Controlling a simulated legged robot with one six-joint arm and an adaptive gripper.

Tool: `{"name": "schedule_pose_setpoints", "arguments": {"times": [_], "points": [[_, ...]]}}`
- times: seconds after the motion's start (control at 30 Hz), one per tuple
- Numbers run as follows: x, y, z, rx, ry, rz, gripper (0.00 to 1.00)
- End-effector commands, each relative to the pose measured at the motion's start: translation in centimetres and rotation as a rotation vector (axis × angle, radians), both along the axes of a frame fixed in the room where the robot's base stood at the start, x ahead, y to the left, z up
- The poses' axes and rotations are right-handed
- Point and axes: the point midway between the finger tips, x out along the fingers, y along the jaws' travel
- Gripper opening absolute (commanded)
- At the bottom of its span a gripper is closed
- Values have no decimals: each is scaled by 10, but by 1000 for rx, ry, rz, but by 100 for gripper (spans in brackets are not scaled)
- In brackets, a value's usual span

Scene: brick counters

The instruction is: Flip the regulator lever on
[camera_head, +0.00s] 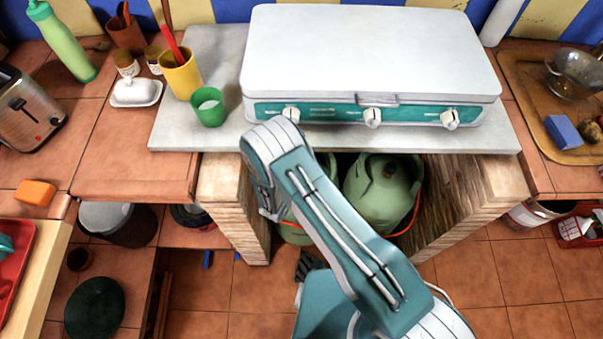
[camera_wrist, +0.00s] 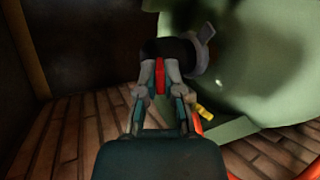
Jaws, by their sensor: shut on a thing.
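The regulator (camera_wrist: 180,50) shows in the wrist view as a dark rounded body with a grey knob at its right, in front of a pale green gas bottle (camera_wrist: 265,60). A narrow red lever (camera_wrist: 160,76) hangs at the regulator's near side. My gripper (camera_wrist: 160,80) is shut on this red lever, with one finger on each side. In the head view my arm reaches into the opening under the counter and hides the gripper and the lever. A green bottle (camera_head: 380,195) shows there to the right of my arm.
Brick pillars (camera_head: 240,215) bound the opening left and right. The grey counter slab (camera_head: 330,138) with a white stove (camera_head: 375,50) is above. An orange-red hose or band (camera_wrist: 215,125) curves beside the bottle. Planks line the floor inside.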

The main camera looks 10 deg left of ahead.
Motion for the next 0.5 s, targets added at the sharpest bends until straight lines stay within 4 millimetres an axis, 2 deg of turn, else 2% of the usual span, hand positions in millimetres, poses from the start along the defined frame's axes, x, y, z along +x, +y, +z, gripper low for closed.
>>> {"name": "schedule_pose_setpoints", "arguments": {"times": [0.2,0.5], "points": [[1,-1,2,-24,106,-3,0],[1,-1,1,-27,118,-2,0]]}}
